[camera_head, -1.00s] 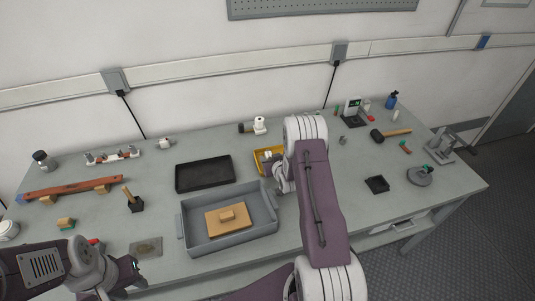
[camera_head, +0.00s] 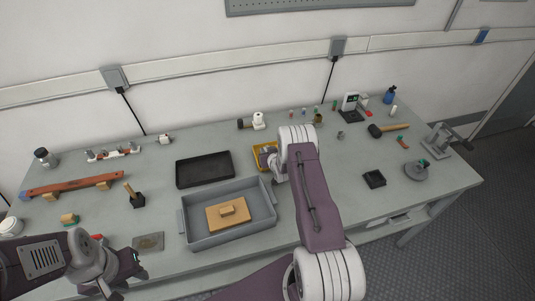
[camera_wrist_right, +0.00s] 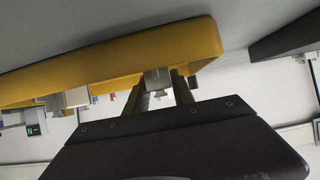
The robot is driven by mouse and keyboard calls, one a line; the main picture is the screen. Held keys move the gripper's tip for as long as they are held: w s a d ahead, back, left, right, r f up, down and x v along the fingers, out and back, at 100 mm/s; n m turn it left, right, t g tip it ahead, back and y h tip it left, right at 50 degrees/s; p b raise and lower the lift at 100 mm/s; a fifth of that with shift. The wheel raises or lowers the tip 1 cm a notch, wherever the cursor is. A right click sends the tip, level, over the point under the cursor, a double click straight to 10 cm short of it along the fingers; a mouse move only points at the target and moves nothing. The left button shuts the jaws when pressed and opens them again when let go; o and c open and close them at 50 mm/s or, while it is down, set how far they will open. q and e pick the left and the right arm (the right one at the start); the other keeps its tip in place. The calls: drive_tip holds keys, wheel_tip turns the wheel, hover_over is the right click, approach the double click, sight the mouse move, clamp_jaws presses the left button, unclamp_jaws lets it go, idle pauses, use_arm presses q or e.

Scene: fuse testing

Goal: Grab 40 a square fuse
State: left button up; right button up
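A yellow tray (camera_head: 257,152) stands on the table behind the grey box, partly hidden by my right arm. In the right wrist view the yellow tray's wall (camera_wrist_right: 110,62) spans the upper part. My right gripper (camera_wrist_right: 162,88) is at the tray's edge, fingers pointing at it. A small silvery block (camera_wrist_right: 158,77), probably a square fuse, shows between the fingers; whether they touch it is unclear. Another silvery block (camera_wrist_right: 68,99) shows at the tray further left. No rating is readable. My left gripper (camera_head: 130,267) is low at the left front, apart from these; its opening is unclear.
A black tray (camera_head: 204,184) and a grey box (camera_head: 186,237) with a wooden block (camera_head: 227,211) stand left of my right arm. A meter with a screen (camera_head: 350,103), a hammer (camera_head: 389,129) and a small black tray (camera_head: 374,180) are to the right. Bare table lies between them.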

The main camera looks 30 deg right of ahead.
clamp_jaws()
drive_tip(key=shift+r, duration=0.1)
drive_tip(key=shift+w+r, duration=0.1)
drive_tip(key=shift+r, duration=0.2)
drive_tip(key=r, duration=0.2)
drive_tip(key=s+r, duration=0.1)
drive_tip(key=r, duration=0.1)
drive_tip(key=shift+d, duration=0.4)
drive_tip(key=s+d+r+b, duration=0.1)
drive_tip(key=s+d+r, duration=0.3)
drive_tip(key=s, duration=0.5)
wheel_tip(320, 180, up, 2)
drive_tip(key=shift+s+d+r, duration=0.15)
drive_tip(key=shift+s+d, duration=0.05)
drive_tip(key=shift+d, duration=0.15)
